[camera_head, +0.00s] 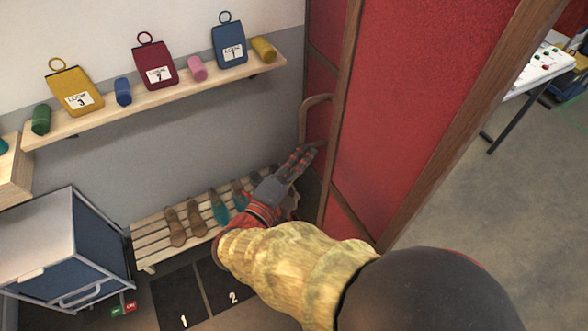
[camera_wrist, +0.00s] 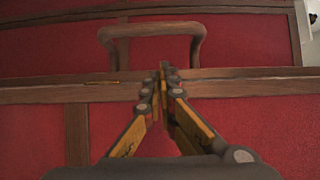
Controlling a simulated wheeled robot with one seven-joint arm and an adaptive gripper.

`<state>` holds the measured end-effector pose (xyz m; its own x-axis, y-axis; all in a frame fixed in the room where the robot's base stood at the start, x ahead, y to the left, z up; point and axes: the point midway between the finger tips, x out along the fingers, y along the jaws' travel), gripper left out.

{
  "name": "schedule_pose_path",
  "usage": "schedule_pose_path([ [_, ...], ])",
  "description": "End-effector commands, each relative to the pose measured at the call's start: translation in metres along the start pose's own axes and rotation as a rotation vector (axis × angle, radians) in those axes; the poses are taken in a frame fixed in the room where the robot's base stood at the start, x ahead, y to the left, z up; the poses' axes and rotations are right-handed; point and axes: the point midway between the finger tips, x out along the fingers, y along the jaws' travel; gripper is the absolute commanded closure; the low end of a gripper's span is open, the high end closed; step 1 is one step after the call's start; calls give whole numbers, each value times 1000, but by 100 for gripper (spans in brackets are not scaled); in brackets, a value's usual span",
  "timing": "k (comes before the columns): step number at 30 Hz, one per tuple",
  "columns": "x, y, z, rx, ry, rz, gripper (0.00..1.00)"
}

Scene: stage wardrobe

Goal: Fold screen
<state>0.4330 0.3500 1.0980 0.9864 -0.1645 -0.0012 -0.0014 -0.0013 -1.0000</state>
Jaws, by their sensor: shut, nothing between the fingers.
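The folding screen (camera_head: 425,90) has red panels in brown wooden frames and stands upright on the right in the head view. A narrower panel of it meets the wide one at an angle. A curved wooden handle (camera_head: 303,118) sticks out from its frame. In the wrist view the handle (camera_wrist: 150,30) lies just beyond my fingertips, against the red panel (camera_wrist: 245,110). My gripper (camera_head: 312,148) is shut and empty, close to the screen below the handle. In the wrist view its fingertips (camera_wrist: 165,70) meet in front of the wooden frame bar. Whether they touch it I cannot tell.
A slatted bench (camera_head: 165,240) with several shoes stands below my arm. A wall shelf (camera_head: 160,98) holds tagged pouches and coloured rolls. A blue wheeled cabinet (camera_head: 95,258) is at the left. A white table (camera_head: 540,72) stands beyond the screen; floor there is open.

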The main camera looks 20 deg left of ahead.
Motion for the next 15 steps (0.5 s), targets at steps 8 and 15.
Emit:
schedule_pose_path([
  [8, 37, 2, 19, 0, 1, 0, 100],
  [15, 45, 0, 28, 0, -1, 0, 100],
])
